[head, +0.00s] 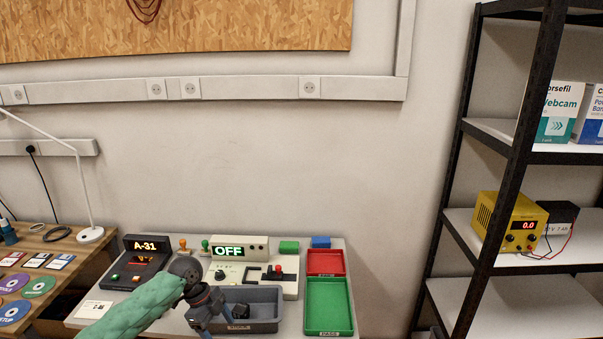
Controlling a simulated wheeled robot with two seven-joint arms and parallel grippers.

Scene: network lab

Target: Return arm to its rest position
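My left arm, in a green sleeve, comes in from the bottom left and reaches over the work table (352,262). Its gripper (209,317) points down at the left end of a grey bin (262,293). The two blue-grey fingers look spread apart, with nothing seen between them. The bin holds a small dark object (240,311) to the right of the gripper. Whether the fingers touch the bin cannot be told. My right gripper is not in view.
Behind the bin stand a tester reading OFF (228,251) and a dark unit reading A-31 (147,246). A green tray (329,306) and a red tray (326,262) are on the right. A lamp (88,234) and discs stand left; a black shelf (493,137) is far right.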

